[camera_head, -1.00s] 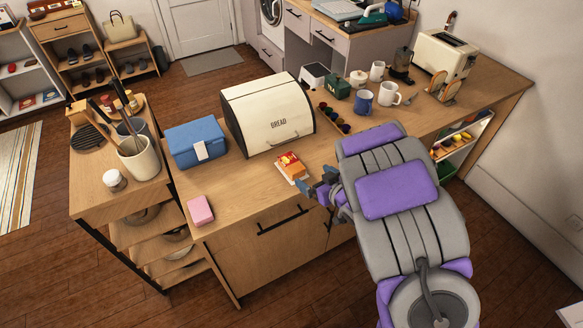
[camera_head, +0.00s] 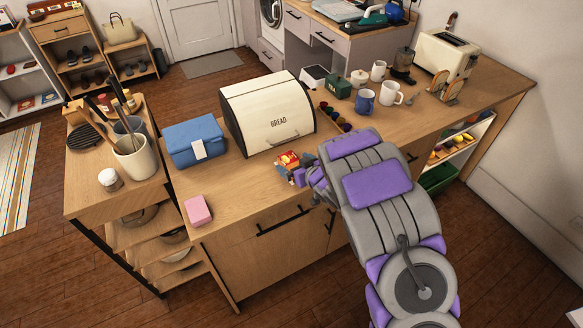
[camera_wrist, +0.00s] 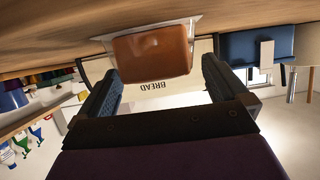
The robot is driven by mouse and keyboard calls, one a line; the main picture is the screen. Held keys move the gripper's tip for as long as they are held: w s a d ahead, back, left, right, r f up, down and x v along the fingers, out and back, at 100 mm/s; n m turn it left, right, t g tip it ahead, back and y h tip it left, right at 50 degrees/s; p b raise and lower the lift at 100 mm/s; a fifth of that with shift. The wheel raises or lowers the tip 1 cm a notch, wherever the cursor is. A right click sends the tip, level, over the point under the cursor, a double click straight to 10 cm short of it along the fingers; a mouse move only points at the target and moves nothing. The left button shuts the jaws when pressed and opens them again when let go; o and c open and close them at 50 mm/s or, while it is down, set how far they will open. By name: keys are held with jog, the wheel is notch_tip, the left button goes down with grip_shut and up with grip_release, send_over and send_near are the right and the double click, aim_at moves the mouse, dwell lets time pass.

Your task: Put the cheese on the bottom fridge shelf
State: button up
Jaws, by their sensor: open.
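An orange block on a white sheet or wrapper (camera_wrist: 152,55), which looks like the cheese, lies on the wooden counter in front of the bread box. In the head view it shows as a small orange and red item (camera_head: 287,161), partly hidden by my gripper (camera_head: 300,178). In the wrist view, which is upside down, my gripper (camera_wrist: 160,85) is open. Its two fingers stand on either side of the block, and the block is ahead between them. I cannot tell whether they touch it. No fridge or fridge shelf is clearly visible.
The cream bread box (camera_head: 268,113) stands close behind the block. A blue box (camera_head: 195,143) and a pink block (camera_head: 198,210) lie to the left. Coloured capsules (camera_head: 338,120), mugs (camera_head: 390,93) and a toaster (camera_head: 446,55) stand to the right. The counter's front left is mostly clear.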

jog(key=x, duration=0.2)
jog(key=shift+w+a+f, duration=0.2)
jog(key=c, duration=1.5)
jog(key=shift+o, duration=0.2)
jog(key=shift+r, duration=0.15)
